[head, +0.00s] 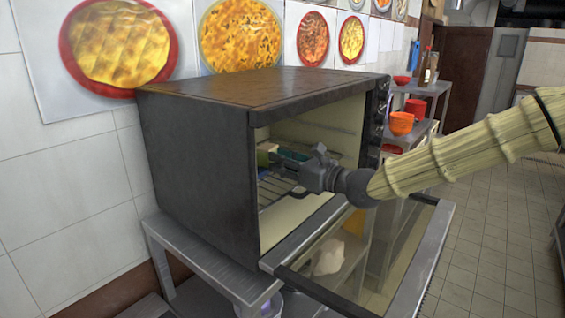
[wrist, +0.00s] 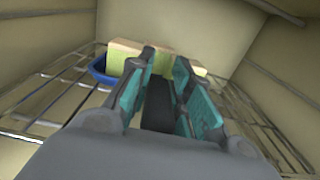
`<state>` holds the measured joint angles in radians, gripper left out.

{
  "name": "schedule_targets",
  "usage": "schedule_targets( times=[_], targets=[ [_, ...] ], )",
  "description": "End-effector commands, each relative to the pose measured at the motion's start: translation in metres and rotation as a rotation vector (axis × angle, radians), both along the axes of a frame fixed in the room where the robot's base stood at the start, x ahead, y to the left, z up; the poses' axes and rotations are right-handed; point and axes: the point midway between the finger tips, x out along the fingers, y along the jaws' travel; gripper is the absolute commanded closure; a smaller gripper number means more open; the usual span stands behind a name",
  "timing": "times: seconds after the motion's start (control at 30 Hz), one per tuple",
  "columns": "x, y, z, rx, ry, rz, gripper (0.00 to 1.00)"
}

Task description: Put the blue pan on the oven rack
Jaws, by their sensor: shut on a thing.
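My gripper (head: 290,160) reaches through the open front of the oven (head: 200,150). In the wrist view its teal-padded fingers (wrist: 165,72) are closed around a dark handle between them. The blue pan (wrist: 97,70) shows beyond the fingers as a blue rim at the left, with pale yellow blocks (wrist: 124,56) in or on it; the fingers hide most of it. The wire oven rack (wrist: 45,92) runs along both sides below the pan. I cannot tell whether the pan touches the rack. In the head view the rack (head: 272,192) shows under my gripper.
The oven's glass door (head: 370,255) hangs open and low beneath my arm. The oven walls are close on both sides. The oven stands on a metal table (head: 205,262) against a tiled wall. An orange bowl (head: 401,123) stands on a shelf behind.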

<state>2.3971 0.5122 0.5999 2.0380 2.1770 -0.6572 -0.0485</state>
Motion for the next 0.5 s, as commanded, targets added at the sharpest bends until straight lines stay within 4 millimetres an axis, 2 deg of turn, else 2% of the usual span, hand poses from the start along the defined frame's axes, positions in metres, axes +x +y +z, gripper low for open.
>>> schedule_targets(
  times=[0.5],
  targets=[
    [-0.0001, 0.0002, -0.0054, -0.001, 0.001, 0.000, 1.00]
  ],
)
